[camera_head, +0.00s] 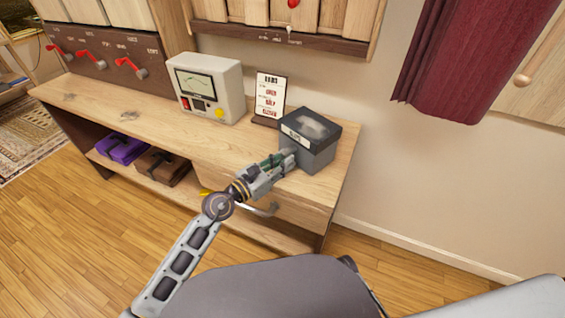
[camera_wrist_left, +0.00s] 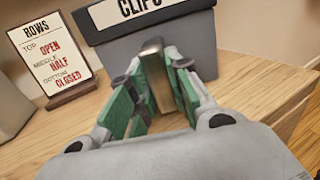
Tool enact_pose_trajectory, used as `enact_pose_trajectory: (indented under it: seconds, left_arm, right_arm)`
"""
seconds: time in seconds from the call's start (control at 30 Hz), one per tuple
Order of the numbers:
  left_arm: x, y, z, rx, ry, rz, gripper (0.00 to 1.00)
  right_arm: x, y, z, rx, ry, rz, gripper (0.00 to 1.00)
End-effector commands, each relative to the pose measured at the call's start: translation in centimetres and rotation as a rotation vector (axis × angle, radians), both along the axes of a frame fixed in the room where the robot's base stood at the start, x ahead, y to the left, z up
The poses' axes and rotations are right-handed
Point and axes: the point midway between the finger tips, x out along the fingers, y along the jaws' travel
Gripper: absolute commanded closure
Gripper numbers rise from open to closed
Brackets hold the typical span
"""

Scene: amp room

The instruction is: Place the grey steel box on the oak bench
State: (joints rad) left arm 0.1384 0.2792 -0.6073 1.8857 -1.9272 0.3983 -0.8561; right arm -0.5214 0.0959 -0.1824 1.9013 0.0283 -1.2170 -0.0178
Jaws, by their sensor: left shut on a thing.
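The grey steel box (camera_head: 318,156) has a dark lid and a white label that reads CLIPS in the left wrist view (camera_wrist_left: 150,42). It is upright at the right end of the oak bench (camera_head: 130,103), on the top or just above it; I cannot tell which. My left gripper (camera_head: 286,160) reaches it from the front left. In the left wrist view its green-padded fingers (camera_wrist_left: 152,85) are closed on an upright metal tab on the front of the box. My right gripper is not in view.
A small sign (camera_head: 269,97) stands close behind the box on the left. A cream meter unit (camera_head: 211,88) stands further left. A red curtain (camera_head: 470,60) hangs at the right. A purple bundle (camera_head: 122,148) lies on the lower shelf.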

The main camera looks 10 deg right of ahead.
Motion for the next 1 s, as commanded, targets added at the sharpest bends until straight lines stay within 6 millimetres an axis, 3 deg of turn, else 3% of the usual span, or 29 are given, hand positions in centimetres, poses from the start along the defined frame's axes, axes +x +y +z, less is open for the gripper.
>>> enact_pose_trajectory:
  seconds: [0.3,0.33,0.5,1.0]
  left_arm:
    - [0.04,0.00,0.08,-0.003,-0.002,0.001,1.00]
    - [0.00,0.00,-0.12,0.000,0.000,0.000,0.80]
    - [0.01,0.01,-0.08,0.000,0.000,0.000,0.59]
    - [-0.07,0.16,0.02,0.000,0.000,0.001,0.59]
  right_arm:
    - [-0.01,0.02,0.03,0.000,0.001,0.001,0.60]
    - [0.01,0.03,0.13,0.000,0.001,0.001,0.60]
    - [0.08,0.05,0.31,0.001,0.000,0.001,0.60]
    - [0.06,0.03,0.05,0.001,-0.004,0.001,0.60]
